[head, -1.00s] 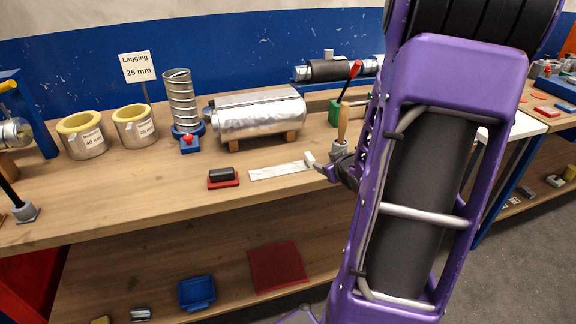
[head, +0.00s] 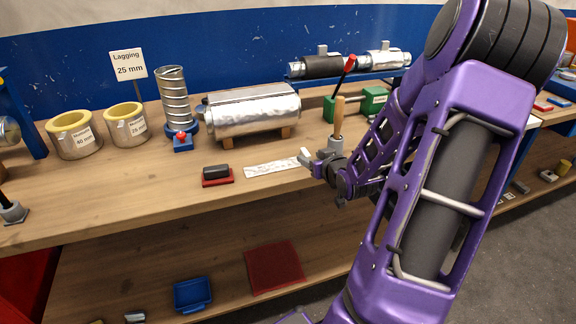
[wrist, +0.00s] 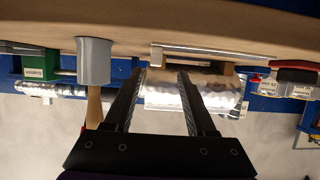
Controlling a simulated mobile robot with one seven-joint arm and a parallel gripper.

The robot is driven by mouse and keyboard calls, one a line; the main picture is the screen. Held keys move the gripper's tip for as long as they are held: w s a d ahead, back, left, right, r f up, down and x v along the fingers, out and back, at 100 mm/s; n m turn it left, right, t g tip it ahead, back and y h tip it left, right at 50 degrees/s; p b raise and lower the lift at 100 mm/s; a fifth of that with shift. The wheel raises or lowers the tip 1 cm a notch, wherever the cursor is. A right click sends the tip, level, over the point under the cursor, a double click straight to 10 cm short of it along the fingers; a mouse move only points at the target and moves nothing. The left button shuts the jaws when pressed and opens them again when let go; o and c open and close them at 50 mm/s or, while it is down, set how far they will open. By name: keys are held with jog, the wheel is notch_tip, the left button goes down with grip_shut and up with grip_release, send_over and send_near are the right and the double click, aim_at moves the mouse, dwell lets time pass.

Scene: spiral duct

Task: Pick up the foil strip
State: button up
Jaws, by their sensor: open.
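The foil strip (head: 272,168) is a flat, silvery band lying on the workbench, in front of the foil-clad cylinder. In the wrist view it seems to be the thin pale strip (wrist: 195,49) seen nearly edge-on against the bench top. My gripper (head: 310,170) is at the right end of the strip, low over the bench, pointing left. Its two dark fingers (wrist: 157,75) are apart, with nothing visible between them but the background. A small pale piece shows by the strip's right end; I cannot tell what it belongs to.
A black-and-red block (head: 217,175) sits just left of the strip. The foil-clad cylinder (head: 250,110) stands behind it. A grey holder with a wooden-handled tool (head: 337,125) stands close behind my gripper. Bare bench (head: 130,205) lies at the front left.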

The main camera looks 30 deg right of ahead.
aim_at(308, 154)
jog(key=x, duration=0.5)
jog(key=b+x, duration=0.1)
jog(key=x, duration=0.1)
jog(key=shift+w+d, duration=0.15)
jog(key=shift+d, duration=0.3)
grip_shut()
